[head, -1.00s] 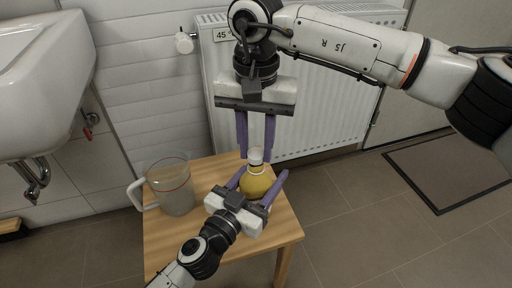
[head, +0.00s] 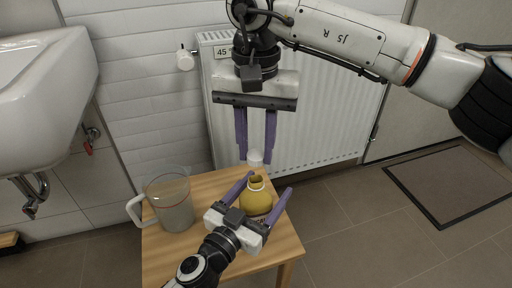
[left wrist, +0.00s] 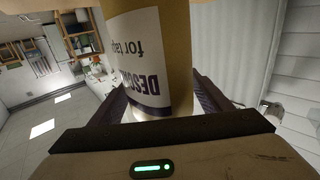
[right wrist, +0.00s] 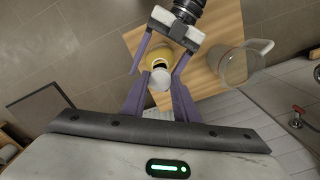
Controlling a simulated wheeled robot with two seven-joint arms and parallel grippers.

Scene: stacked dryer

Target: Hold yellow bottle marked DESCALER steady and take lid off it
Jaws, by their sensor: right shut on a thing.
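The yellow bottle (head: 257,201) stands on the wooden stool, its neck open at the top. Its white label with DESCALER lettering shows upside down in the left wrist view (left wrist: 147,72). My left gripper (head: 270,184) is low at the bottle, with one purple finger on each side; whether both fingers press on it is unclear. The white lid (head: 255,158) is off the neck and a little above it. My right gripper (head: 255,157) points down and is shut on the lid. The right wrist view shows the lid (right wrist: 159,79) between its fingertips, over the bottle (right wrist: 160,56).
A clear jug (head: 171,203) with a white handle stands on the stool (head: 205,250), left of the bottle. A white radiator (head: 330,120) is behind the stool. A sink (head: 45,85) is at the left.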

